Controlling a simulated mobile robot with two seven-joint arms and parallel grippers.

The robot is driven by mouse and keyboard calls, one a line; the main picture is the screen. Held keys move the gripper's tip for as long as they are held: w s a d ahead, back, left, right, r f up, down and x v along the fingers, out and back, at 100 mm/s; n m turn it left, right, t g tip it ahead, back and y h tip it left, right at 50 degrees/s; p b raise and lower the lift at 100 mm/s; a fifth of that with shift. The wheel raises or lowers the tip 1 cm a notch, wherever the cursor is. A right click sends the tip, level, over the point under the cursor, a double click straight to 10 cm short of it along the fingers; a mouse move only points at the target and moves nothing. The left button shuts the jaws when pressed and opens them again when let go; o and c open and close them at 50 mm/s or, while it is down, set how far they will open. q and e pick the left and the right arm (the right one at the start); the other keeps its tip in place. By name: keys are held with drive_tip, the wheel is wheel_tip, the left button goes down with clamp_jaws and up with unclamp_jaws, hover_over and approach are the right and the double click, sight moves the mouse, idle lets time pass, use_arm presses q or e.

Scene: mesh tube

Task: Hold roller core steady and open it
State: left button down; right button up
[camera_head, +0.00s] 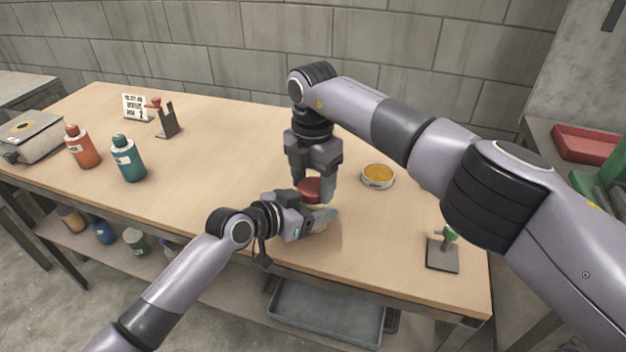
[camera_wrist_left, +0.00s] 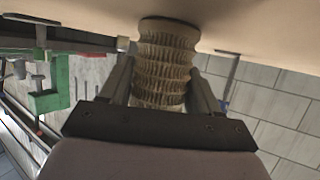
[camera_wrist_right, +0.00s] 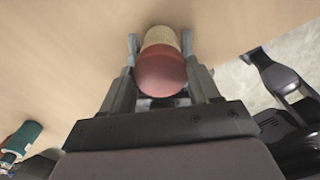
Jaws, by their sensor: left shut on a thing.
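The roller core is a pale ribbed mesh tube (camera_wrist_left: 165,65) with a dark red cap (camera_head: 310,189). It stands near the front middle of the table. My left gripper (camera_head: 322,219) comes in from the front left and is shut on the tube body. The tube fills the space between its fingers in the left wrist view. My right gripper (camera_head: 314,190) points straight down over the core. Its fingers stand on both sides of the red cap (camera_wrist_right: 161,72) in the right wrist view. I cannot tell whether they press on the cap. The left hand hides much of the tube in the head view.
A round tin with yellow contents (camera_head: 377,176) lies right of the core. A green-topped stand (camera_head: 443,254) is near the right front edge. Orange (camera_head: 83,148) and teal (camera_head: 128,160) bottles, a red-topped holder (camera_head: 166,118) and a scale-like box (camera_head: 28,138) are left. The table's middle left is clear.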

use_arm(q)
drive_tip(key=shift+w+a, duration=0.1)
use_arm(e)
drive_tip(key=n, duration=0.6)
drive_tip(key=o, duration=1.2)
drive_tip(key=shift+c, duration=0.2)
drive_tip(key=shift+r, duration=0.15)
